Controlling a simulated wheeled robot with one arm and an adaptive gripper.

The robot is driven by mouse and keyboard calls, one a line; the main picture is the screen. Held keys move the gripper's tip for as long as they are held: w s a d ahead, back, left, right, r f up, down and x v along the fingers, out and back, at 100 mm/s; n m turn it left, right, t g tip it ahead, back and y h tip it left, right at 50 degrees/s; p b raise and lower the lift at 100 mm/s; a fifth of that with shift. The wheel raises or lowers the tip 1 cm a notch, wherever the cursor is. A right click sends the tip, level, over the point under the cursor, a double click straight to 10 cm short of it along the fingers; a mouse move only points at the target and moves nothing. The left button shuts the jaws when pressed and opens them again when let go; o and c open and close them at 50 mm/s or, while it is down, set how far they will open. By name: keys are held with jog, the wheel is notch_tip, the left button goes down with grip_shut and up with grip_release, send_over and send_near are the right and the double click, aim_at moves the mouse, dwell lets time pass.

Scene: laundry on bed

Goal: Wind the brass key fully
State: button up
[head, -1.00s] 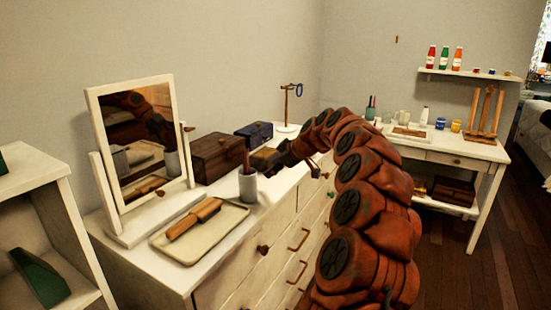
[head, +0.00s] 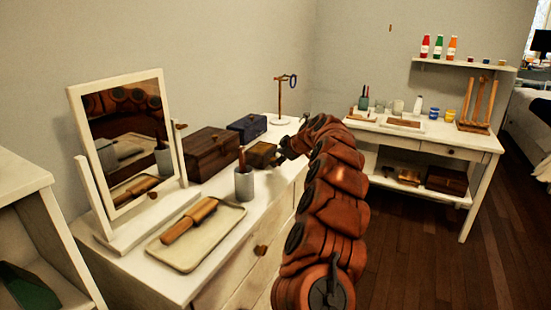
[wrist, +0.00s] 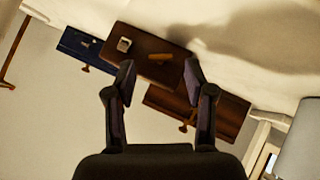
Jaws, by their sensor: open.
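A small dark brown box (head: 263,155) sits on the white dresser (head: 215,198), in front of a blue box. In the wrist view this box (wrist: 140,68) shows a short brass-coloured piece (wrist: 158,57), which looks like the key, and a small pale square piece (wrist: 124,44). My gripper (wrist: 160,76) is open and empty. Its fingertips overlap the near edge of the small box in the wrist view, with the brass piece between and just beyond them. In the head view my gripper (head: 283,153) is at the box's right side. The key cannot be made out there.
A larger brown chest (head: 208,152) and the blue box (head: 248,127) stand close by. A grey cup (head: 244,184), a tray (head: 188,258) with a wooden-handled item, a tilting mirror (head: 122,140) and a stand (head: 281,100) with a blue ring share the dresser.

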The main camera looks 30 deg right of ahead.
jog(key=shift+x, duration=0.95)
jog(key=shift+a, duration=0.1)
grip_shut()
